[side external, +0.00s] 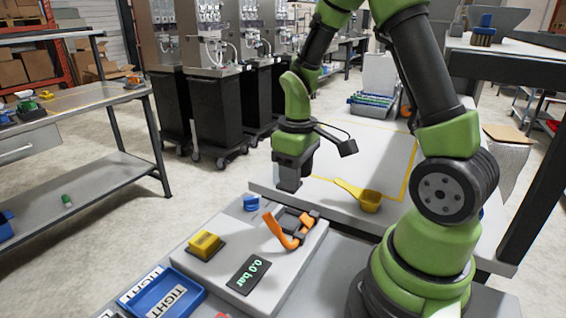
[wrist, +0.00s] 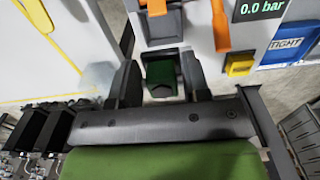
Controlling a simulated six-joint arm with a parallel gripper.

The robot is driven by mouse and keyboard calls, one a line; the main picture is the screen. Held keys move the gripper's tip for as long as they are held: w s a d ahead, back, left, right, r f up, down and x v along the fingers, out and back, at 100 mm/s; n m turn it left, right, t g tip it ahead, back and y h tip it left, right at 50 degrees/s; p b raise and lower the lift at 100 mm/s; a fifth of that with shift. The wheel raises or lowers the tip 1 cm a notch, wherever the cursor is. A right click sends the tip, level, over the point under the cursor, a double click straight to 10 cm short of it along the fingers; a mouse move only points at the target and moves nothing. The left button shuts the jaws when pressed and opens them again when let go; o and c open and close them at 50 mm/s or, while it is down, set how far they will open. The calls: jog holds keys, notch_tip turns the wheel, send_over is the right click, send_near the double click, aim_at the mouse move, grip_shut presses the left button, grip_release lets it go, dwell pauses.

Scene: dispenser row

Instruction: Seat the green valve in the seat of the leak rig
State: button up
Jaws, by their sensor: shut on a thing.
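The green valve (wrist: 161,73) is between the fingers of my gripper (wrist: 160,82) in the wrist view. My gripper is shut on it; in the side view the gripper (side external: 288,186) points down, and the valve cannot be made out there. The leak rig (side external: 293,268) is a pale box with a display (side external: 248,274) reading 0.0 bar, a yellow button (side external: 205,244), an orange lever (side external: 279,233) and a dark clamp frame (side external: 292,218). The gripper is above and behind the rig's clamp. The seat itself is not clearly visible.
A blue part (side external: 251,203) lies behind the rig's left corner. A yellow scoop (side external: 366,200) lies on the white table to the right. A blue tray (side external: 165,296) marked TIGHT is at the front left. The white table behind the gripper has free room.

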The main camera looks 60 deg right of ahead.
jog(key=shift+f, duration=3.85)
jog(key=shift+f, duration=0.45)
jog(key=o, duration=1.3)
jog(key=shift+o, duration=0.2)
jog(key=shift+r, duration=0.1)
jog(key=shift+r, duration=3.4)
